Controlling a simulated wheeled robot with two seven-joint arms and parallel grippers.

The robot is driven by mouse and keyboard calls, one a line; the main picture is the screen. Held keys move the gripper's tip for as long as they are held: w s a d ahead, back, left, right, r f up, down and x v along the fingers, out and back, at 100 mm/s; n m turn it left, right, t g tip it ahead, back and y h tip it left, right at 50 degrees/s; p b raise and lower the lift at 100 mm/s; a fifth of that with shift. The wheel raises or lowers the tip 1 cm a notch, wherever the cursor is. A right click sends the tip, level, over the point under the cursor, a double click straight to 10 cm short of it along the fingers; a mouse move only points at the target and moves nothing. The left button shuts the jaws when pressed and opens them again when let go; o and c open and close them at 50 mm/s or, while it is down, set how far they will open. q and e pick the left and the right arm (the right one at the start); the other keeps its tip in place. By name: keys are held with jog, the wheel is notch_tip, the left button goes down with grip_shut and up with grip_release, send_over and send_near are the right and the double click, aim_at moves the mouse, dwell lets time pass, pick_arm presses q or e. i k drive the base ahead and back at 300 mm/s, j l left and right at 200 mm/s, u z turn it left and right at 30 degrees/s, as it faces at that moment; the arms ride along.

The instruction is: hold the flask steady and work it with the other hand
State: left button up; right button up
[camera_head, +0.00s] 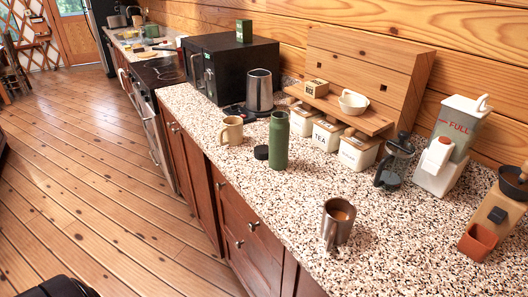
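A green flask (279,141) stands upright on the speckled counter (226,163), near the middle of the view. A small black cap-like piece (261,153) lies on the counter just left of its base. I cannot clearly see whether the flask's mouth is open. Neither of my grippers shows in this view. A dark rounded shape at the bottom left edge may be part of my own body.
A beige mug (230,130) and a steel kettle (259,93) stand behind the flask to the left. White canisters (327,134) sit behind it under a wooden shelf. A steel cup (337,222) with brown liquid stands in front to the right. Counter between flask and cup is clear.

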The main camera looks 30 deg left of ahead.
aim_at(279, 128)
jog(key=j+z, duration=0.1)
jog(key=z, duration=0.35)
jog(key=j+z, duration=0.25)
jog(key=j, duration=0.25)
jog(key=k+j+z, duration=0.2)
jog(key=j, duration=0.3)
jog(key=j+z, duration=0.25)
jog(key=j, duration=0.25)
jog(key=k+j, duration=0.1)
jog(key=j, duration=0.25)
jog(key=k+j, duration=0.15)
jog(key=j, duration=0.25)
jog(key=k+j, duration=0.1)
jog(key=j, duration=0.25)
jog(key=k+j+z, duration=0.1)
jog(key=j, duration=0.3)
jog(key=k+j, duration=0.15)
jog(key=j, duration=0.2)
jog(key=k+j, duration=0.1)
jog(key=j, duration=0.25)
